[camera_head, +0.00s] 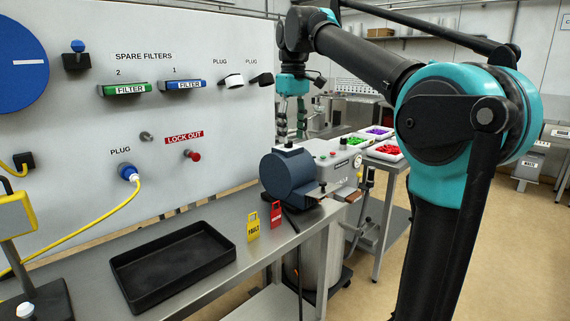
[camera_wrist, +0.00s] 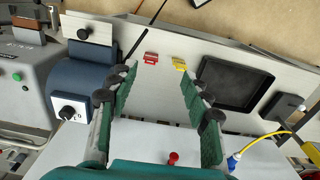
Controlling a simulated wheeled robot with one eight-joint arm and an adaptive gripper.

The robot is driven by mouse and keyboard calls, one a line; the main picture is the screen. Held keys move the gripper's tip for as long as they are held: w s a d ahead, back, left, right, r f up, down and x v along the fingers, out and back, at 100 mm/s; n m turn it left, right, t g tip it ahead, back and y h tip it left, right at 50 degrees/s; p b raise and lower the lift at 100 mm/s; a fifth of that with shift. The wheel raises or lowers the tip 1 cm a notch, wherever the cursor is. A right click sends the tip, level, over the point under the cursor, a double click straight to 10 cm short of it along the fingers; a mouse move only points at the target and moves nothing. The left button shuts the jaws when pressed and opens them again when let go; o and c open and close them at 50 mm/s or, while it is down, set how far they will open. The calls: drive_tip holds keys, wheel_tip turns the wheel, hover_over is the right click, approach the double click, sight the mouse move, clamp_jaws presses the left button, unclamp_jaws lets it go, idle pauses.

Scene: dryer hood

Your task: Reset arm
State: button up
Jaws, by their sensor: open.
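My gripper (camera_head: 291,118) is open, with nothing between its fingers. In the head view it hangs, fingers down, by the right end of the white panel, above the grey machine with the dark blue cylinder (camera_head: 288,176). In the wrist view my gripper (camera_wrist: 156,80) shows two green-padded fingers spread apart. A red tag (camera_wrist: 151,58) and a yellow tag (camera_wrist: 181,64) show beyond the fingertips on the bench. The arm is bent, its large teal joint at the right of the head view.
The white panel (camera_head: 215,110) carries filters, plugs and a red lock-out knob (camera_head: 193,155). A black tray (camera_head: 172,262) lies on the bench. A yellow cable (camera_head: 95,232) runs from the blue plug. Trays of coloured parts (camera_head: 385,150) stand behind. Floor at the right is open.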

drive_tip(key=s+d+f+m+t, duration=0.1)
drive_tip(key=d+f+m, duration=0.15)
drive_tip(key=f, duration=0.55)
drive_tip(key=s+d+f+m, duration=0.15)
drive_tip(key=d+f, duration=0.25)
drive_tip(key=f, duration=0.4)
drive_tip(key=s+d+f+m+t, duration=0.1)
drive_tip(key=d+f, duration=0.3)
drive_tip(key=f, duration=0.5)
drive_tip(key=s+d+f+m+t, duration=0.1)
drive_tip(key=s+d+f+m, duration=0.1)
drive_tip(key=s+f, duration=0.5)
drive_tip(key=s+d+f+m+t, duration=0.1)
drive_tip(key=s+d+f, duration=0.3)
drive_tip(key=s+f, duration=0.4)
wheel_tip(320, 180, down, 3)
drive_tip(key=shift+s+d+f+m, duration=0.1)
drive_tip(key=shift+s+d+m, duration=0.15)
drive_tip(key=shift+m, duration=0.25)
